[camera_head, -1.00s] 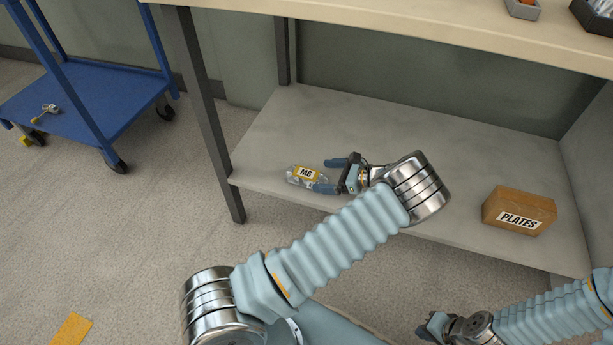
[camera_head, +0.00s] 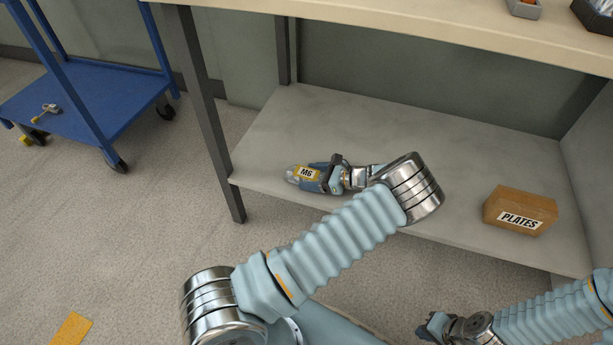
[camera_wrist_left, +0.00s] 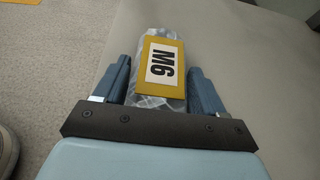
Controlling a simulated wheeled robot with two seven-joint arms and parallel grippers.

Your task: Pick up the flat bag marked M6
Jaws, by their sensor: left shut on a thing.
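The flat bag marked M6 (camera_head: 305,173) is clear plastic with a yellow-edged white label. It lies at the left front of the grey lower shelf. My left gripper (camera_head: 318,174) is shut on the bag, with a blue finger on each side of it. In the left wrist view the bag (camera_wrist_left: 163,64) is between the two fingers of the left gripper (camera_wrist_left: 160,88), label facing up. My right gripper (camera_head: 432,325) is low at the right, away from the shelf, and too small to tell open from shut.
A brown box marked PLATES (camera_head: 519,211) stands at the right of the lower shelf (camera_head: 450,150). The worktop (camera_head: 400,25) runs above, with a table leg (camera_head: 208,110) to the left. A blue cart (camera_head: 85,95) stands farther left. The shelf's middle is free.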

